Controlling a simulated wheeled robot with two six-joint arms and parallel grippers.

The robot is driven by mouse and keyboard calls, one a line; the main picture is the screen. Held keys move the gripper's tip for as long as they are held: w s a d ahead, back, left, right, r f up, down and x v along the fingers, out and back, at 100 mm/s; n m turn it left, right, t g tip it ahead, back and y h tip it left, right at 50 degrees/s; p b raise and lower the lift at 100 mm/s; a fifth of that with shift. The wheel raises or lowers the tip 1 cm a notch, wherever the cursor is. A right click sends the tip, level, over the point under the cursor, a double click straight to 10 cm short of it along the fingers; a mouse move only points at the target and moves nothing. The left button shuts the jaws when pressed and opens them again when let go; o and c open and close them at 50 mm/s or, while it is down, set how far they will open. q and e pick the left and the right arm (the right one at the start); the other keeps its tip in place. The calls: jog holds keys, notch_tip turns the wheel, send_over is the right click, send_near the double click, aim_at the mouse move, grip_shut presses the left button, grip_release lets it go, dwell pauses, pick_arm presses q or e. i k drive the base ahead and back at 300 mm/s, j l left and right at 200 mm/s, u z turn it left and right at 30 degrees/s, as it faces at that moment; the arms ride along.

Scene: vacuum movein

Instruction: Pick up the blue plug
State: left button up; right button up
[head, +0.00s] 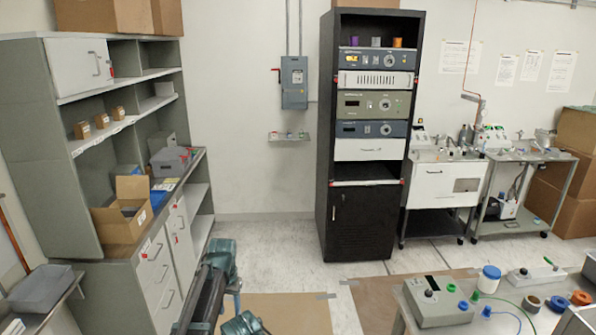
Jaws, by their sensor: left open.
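Several small blue pieces stand on the grey workbench (400,318) at the lower right. One blue piece (462,305) is on the front of a grey box with a dark display, and another blue piece (487,311) is beside it at the end of a green cable. They are too small to tell which is the blue plug. My left gripper (243,324) is at the bottom edge, left of the workbench and well apart from it, with its fingertips mostly cut off. It is open, with nothing visible in it. My right gripper is out of view.
A tall black equipment rack (345,235) stands at the back centre. A grey shelf unit (45,150) with drawers fills the left. The floor (285,240) between is clear.

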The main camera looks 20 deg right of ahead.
aim_at(486, 312)
jog(key=i+z, duration=0.2)
jog(key=z, duration=0.2)
jog(key=i+z, duration=0.25)
jog(key=z, duration=0.15)
jog(key=i+z, duration=0.25)
jog(key=z, duration=0.15)
jog(key=i+j+z, duration=0.15)
jog(key=z, duration=0.25)
jog(key=i+j+z, duration=0.2)
jog(key=z, duration=0.2)
jog(key=i+j+z, duration=0.2)
jog(key=z, duration=0.25)
jog(key=i+j+z, duration=0.4)
jog(key=k+l, duration=0.05)
